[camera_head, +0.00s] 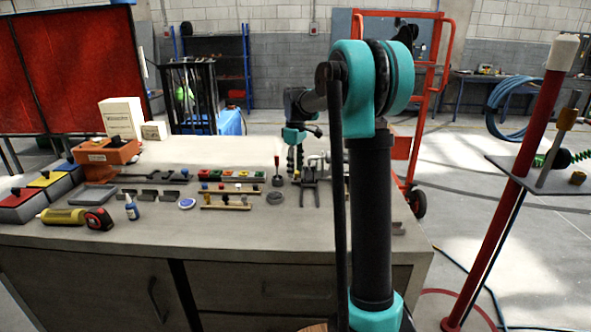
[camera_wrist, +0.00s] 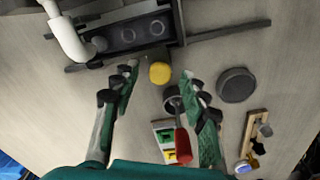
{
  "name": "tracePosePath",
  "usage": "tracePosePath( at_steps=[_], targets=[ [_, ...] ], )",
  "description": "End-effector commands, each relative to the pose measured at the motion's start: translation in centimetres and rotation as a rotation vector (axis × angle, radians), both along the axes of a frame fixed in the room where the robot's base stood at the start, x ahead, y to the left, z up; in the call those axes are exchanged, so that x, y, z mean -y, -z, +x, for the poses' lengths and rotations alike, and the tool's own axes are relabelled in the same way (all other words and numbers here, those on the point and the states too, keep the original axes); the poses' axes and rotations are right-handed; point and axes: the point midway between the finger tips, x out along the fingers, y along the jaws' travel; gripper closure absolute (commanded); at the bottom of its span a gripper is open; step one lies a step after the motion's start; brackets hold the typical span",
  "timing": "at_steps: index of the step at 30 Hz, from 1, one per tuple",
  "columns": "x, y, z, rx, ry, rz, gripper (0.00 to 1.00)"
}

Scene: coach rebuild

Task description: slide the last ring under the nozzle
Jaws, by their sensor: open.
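In the wrist view a white bent tube (camera_wrist: 66,36), which may be the nozzle, ends at the left of a dark channel-shaped fixture (camera_wrist: 150,52). Round ring-like shapes (camera_wrist: 127,35) lie in the fixture; I cannot tell which is the last ring. A yellow round piece (camera_wrist: 158,73) is at the fixture's near side, between my fingertips in the picture. My gripper (camera_wrist: 160,80) is open, with one finger on each side and nothing clearly held. In the head view my gripper (camera_head: 295,160) hangs above the bench beside the fixture (camera_head: 309,183), partly hidden by my arm.
A red-handled tool (camera_wrist: 182,143) stands near the right finger. A dark grey disc (camera_wrist: 237,84) and a wooden peg strip (camera_wrist: 254,135) lie to the right. Some front bench surface is clear.

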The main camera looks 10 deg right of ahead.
Motion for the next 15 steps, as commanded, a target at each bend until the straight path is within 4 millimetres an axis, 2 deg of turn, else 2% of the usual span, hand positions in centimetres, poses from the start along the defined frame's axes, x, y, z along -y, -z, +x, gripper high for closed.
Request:
tracePosePath(
  at_steps=[11, 15],
  targets=[
    [0.00, 0.54, 0.00, 0.000, 0.000, 0.000, 0.56],
    [0.00, 0.53, 0.00, 0.000, 0.000, 0.000, 0.73]
  ],
)
